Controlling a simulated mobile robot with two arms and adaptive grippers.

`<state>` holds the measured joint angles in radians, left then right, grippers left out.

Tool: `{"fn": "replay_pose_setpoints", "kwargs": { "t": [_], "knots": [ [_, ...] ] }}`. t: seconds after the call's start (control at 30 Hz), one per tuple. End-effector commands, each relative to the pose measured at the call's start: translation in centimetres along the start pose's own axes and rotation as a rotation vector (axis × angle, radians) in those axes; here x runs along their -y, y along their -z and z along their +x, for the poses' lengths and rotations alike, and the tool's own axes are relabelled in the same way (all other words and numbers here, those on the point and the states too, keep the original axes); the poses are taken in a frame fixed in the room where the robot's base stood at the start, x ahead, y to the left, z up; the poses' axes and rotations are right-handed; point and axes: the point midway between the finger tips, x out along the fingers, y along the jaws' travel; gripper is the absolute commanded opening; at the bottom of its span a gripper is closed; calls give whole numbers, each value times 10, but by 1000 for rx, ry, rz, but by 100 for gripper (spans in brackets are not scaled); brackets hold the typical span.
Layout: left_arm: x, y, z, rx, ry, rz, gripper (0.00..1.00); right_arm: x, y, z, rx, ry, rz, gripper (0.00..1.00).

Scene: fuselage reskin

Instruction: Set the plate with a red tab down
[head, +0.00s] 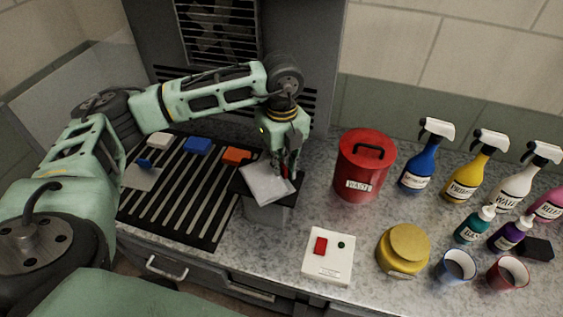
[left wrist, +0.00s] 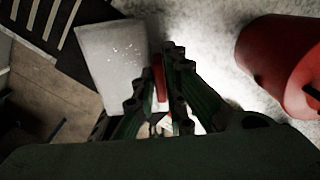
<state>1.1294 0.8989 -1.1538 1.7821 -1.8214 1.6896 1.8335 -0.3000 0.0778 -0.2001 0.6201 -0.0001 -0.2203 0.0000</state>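The pale grey plate (head: 266,184) is at the dark square stand (head: 262,211) to the right of the slatted rack. I cannot tell whether it rests on the stand or hangs just above it. Its red tab (head: 284,171) points toward the waste bin. My left gripper (head: 285,172) comes down from above with its fingers on both sides of the tab, and appears shut on it. In the left wrist view the plate (left wrist: 112,66) lies left of the fingers, and the red tab (left wrist: 158,76) shows between them. My right gripper is out of view.
A red waste bin (head: 362,178) stands close right of the gripper. A white switch box (head: 328,257) and a yellow jar (head: 403,249) are in front. Spray bottles (head: 420,157) and cups (head: 457,267) fill the right. The black slatted rack (head: 185,200) holds a blue-tabbed plate (head: 143,178) and colored blocks (head: 198,145).

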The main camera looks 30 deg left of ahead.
Motion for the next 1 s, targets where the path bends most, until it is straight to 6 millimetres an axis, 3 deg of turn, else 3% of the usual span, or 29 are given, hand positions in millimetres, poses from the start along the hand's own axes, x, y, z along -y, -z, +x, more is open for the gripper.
{"fn": "replay_pose_setpoints", "kwargs": {
  "t": [0.13, 0.57, 0.67, 1.0],
  "knots": [
    [0, 0, -1, 0, 0, 0, 27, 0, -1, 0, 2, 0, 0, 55],
    [1, 0, -7, 1, 4, 0, 27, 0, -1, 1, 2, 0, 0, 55],
    [2, 0, -21, 2, 6, 1, 27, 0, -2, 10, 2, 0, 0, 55],
    [2, 0, -94, 2, 6, 1, 27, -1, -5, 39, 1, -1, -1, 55]
  ]
}}
